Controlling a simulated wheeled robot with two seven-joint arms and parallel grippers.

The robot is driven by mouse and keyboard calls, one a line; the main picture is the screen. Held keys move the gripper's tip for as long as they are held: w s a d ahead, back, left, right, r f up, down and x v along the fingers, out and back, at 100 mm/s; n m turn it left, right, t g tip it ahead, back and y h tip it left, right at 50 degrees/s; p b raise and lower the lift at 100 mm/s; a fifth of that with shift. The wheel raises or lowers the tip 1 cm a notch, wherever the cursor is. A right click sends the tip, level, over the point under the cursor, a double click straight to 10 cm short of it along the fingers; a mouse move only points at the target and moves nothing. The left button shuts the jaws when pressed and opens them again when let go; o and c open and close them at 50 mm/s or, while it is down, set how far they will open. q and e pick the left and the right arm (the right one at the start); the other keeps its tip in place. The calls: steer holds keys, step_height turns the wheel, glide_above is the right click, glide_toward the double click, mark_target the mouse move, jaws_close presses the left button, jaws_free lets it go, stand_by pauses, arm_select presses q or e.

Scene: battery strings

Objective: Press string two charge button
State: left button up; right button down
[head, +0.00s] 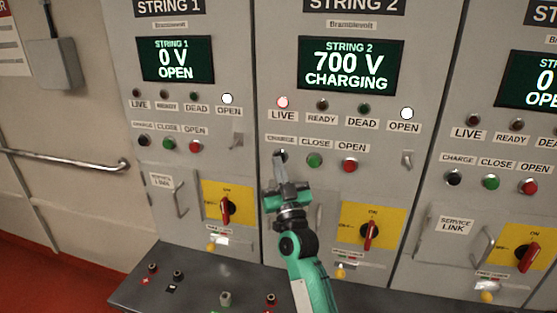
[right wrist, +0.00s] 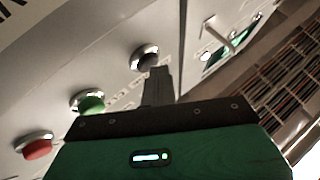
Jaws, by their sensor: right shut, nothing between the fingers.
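The string 2 panel (head: 333,120) stands in the middle of the head view. Its screen (head: 350,66) reads 700 V CHARGING. The LIVE lamp (head: 283,102) glows pinkish and the OPEN lamp (head: 407,113) is white. My right gripper (head: 281,160) is shut and empty, its fingertips at the black charge button (head: 282,154), partly covering it. In the right wrist view the fingers (right wrist: 160,72) end right beside the black button (right wrist: 145,57); whether they touch is unclear. The green close button (head: 314,160) and red open button (head: 348,165) lie to the right. My left gripper is not in view.
String 1 panel (head: 182,110) at left reads 0 V OPEN; another panel (head: 500,130) stands at right. A red rotary handle (head: 369,234) on yellow sits below string 2's buttons. A dark console ledge (head: 195,292) with terminals juts out below.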

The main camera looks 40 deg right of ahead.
stand_by(0.3)
steer(key=shift+w+d+r, duration=0.1)
steer(key=shift+w+d, duration=0.05)
steer(key=shift+d, duration=0.15)
stand_by(0.3)
